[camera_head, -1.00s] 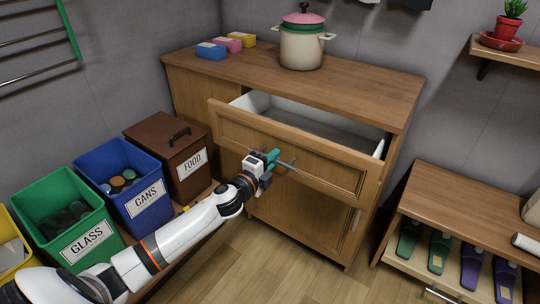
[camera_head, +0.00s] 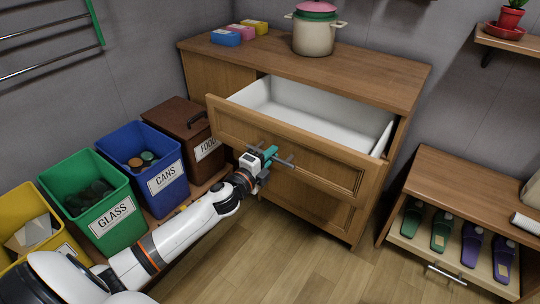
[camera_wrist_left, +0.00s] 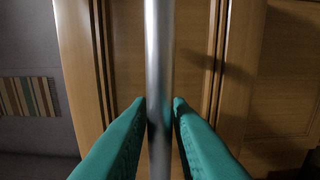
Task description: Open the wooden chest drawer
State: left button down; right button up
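The wooden chest (camera_head: 345,74) stands against the back wall. Its top drawer (camera_head: 318,172) is pulled well out, and the white inside (camera_head: 315,112) shows empty. My left gripper (camera_head: 272,157) is at the drawer's front, at its metal bar handle (camera_head: 287,161). In the left wrist view the bar handle (camera_wrist_left: 158,70) runs between the two green fingers (camera_wrist_left: 159,112), which are closed against it on both sides. The drawer front (camera_wrist_left: 190,40) shows behind the bar. My right gripper is in neither view.
A pot (camera_head: 314,36) and several small boxes (camera_head: 240,31) stand on the chest top. Food (camera_head: 180,122), cans (camera_head: 135,158) and glass (camera_head: 85,190) bins stand to the left. A low cabinet with an open drawer (camera_head: 440,245) is at the right. Floor (camera_head: 300,255) in front is clear.

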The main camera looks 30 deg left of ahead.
pick_arm(q)
jog(key=c, duration=1.3)
grip_release()
jog(key=shift+c, duration=0.2)
